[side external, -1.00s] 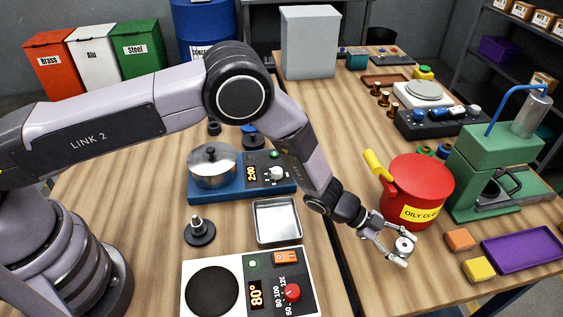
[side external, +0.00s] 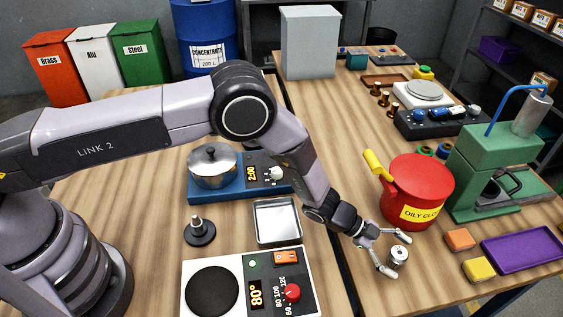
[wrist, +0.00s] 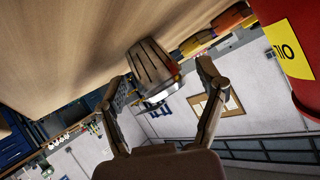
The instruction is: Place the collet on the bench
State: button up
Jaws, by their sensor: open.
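The collet (side external: 398,257) is a small silvery metal piece on the right-hand bench (side external: 350,180), in front of the red can. In the wrist view the collet (wrist: 152,68) shows slotted sides and seems to touch the wooden surface. My gripper (side external: 400,257) is open, with its fingertips on either side of the collet. In the wrist view the open fingers (wrist: 158,76) flank the collet's near end, with visible gaps on both sides.
The red oily-cloth can (side external: 416,190) stands close behind my gripper. Orange (side external: 460,239) and yellow (side external: 479,269) blocks and a purple tray (side external: 523,250) lie to the right. A green press (side external: 490,160) stands behind them. The bench's front left is clear.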

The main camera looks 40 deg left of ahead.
jog(key=shift+a+r, duration=0.15)
jog(key=shift+r, duration=0.05)
jog(key=v, duration=1.1)
jog(key=shift+s+a+r, duration=0.1)
jog(key=shift+a+r, duration=0.05)
jog(key=shift+a, duration=0.15)
